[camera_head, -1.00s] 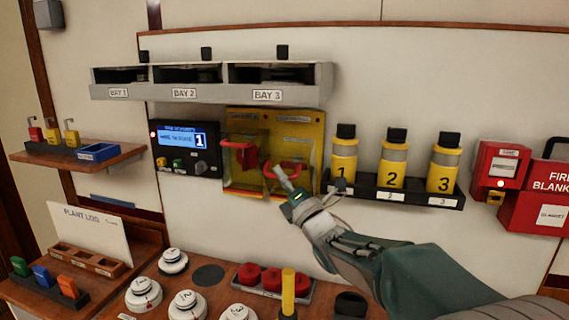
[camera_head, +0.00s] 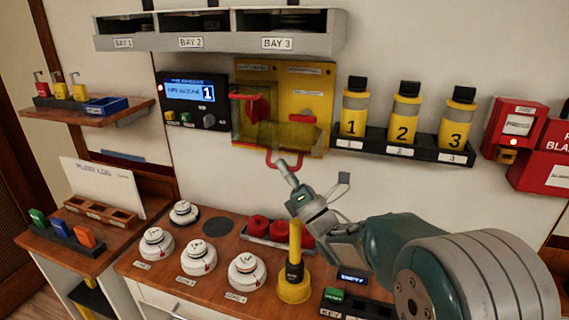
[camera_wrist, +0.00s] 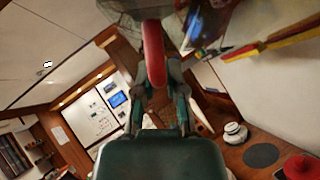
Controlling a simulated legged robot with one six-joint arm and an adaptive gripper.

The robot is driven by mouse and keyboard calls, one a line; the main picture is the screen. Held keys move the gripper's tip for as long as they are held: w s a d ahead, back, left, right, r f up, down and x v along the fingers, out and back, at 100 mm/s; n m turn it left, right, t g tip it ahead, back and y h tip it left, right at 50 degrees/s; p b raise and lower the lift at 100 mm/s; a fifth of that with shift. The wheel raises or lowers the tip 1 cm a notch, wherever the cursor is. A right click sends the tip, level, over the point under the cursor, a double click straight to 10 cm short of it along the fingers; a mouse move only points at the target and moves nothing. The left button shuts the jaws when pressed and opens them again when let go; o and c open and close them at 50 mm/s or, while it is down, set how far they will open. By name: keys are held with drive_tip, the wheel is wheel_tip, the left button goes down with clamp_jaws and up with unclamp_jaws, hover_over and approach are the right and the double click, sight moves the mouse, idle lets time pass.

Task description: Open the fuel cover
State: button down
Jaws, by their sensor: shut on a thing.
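A yellow panel (camera_head: 318,80) on the wall carries two switch places; its labels are too small to read. A clear cover (camera_head: 290,134) on the right side sticks out from the panel toward me, with its red handle (camera_head: 284,161) at the near edge. A red lever (camera_head: 302,117) shows on the panel above it. My gripper (camera_head: 284,167) is shut on this red handle. In the wrist view the red handle (camera_wrist: 153,55) runs down between the fingers, under the clear cover (camera_wrist: 140,8). Another red part (camera_head: 247,97) shows at the panel's left side.
A display unit (camera_head: 190,100) is left of the panel, and a rack of yellow numbered bottles (camera_head: 400,149) is right. Bays (camera_head: 220,43) hang above. Below, the wooden counter (camera_head: 150,268) holds white detectors, red caps and a yellow torch-like object (camera_head: 294,270).

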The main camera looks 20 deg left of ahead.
drive_tip(key=shift+f, duration=0.1)
drive_tip(key=c, duration=0.7)
unclamp_jaws()
drive_tip(key=shift+w+a, duration=0.1)
drive_tip(key=shift+w, duration=0.05)
drive_tip(key=v, duration=1.2)
drive_tip(key=w+d+r+m+t+h, duration=0.4)
drive_tip(key=d+m+h, duration=0.4)
drive_tip(key=m+h, duration=0.4)
drive_tip(key=s+d+m+h, duration=0.2)
drive_tip(key=d+m+h, duration=0.5)
drive_tip(key=m, duration=0.4)
drive_tip(key=s+d+f+m+g+h, duration=0.1)
drive_tip(key=s+d+f+m+g, duration=0.1)
drive_tip(key=s+m, duration=0.3)
drive_tip(key=s+d+f+m+g+h, duration=0.1)
drive_tip(key=s+d+m+g, duration=0.3)
drive_tip(key=s, duration=0.7)
drive_tip(key=s+d+f+m+g+h, duration=0.1)
drive_tip(key=s+d+f+m+g, duration=0.3)
drive_tip(key=s+m, duration=0.4)
drive_tip(key=shift+s+d+h, duration=0.3)
drive_tip(key=shift+s+d, duration=0.15)
